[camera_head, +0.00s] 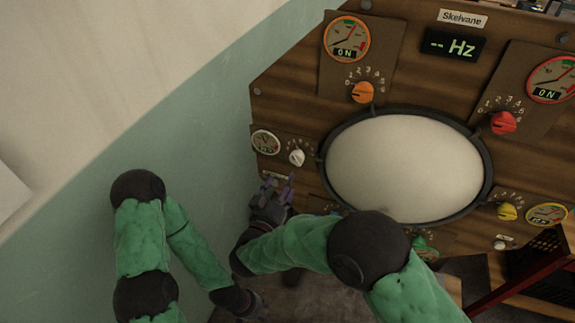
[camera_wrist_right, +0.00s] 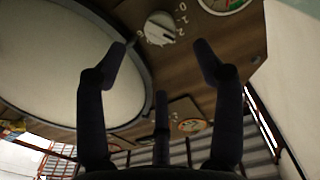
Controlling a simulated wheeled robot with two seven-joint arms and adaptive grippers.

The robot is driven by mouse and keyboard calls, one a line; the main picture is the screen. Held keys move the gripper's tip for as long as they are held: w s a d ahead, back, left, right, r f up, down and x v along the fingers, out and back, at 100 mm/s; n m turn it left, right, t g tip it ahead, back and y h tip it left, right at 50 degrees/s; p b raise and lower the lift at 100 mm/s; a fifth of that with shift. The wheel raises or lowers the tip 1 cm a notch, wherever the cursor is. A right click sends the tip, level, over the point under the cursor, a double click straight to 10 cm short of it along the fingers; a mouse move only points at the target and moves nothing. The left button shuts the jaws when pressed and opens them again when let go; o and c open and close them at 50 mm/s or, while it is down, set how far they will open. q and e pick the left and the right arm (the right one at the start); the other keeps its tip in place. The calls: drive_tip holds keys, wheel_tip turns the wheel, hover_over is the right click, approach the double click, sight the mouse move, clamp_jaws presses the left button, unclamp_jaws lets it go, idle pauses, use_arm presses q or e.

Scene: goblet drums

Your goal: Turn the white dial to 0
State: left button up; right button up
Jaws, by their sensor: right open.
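The white dial (camera_head: 296,157) sits on the wooden panel left of the big drum skin, beside a small round gauge (camera_head: 265,142). In the right wrist view the white dial (camera_wrist_right: 158,28) lies beyond the fingertips, between them in the picture, with printed numbers around it. I cannot tell clearly which number it points at. My right gripper (camera_head: 279,187) is open and empty, just below the dial in the head view; its spread fingers also show in the wrist view (camera_wrist_right: 161,52). My left gripper (camera_head: 253,304) is low, away from the panel, and its fingers are unclear.
The round drum skin (camera_head: 405,165) has a dark raised rim close to the dial. Orange (camera_head: 363,92), red (camera_head: 503,122) and yellow (camera_head: 507,211) dials are on the same panel. A pale and green wall (camera_head: 150,130) stands left. A dark crate (camera_head: 540,262) is at the lower right.

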sight(296, 161)
drive_tip(key=b+x, duration=0.3)
drive_tip(key=x, duration=0.6)
drive_tip(key=shift+w+d+f, duration=0.1)
drive_tip(key=shift+f, duration=0.1)
drive_tip(key=shift+w+d+r, duration=0.15)
drive_tip(key=shift+w+d, duration=0.05)
drive_tip(key=shift+w, duration=0.4)
drive_tip(key=c, duration=1.2)
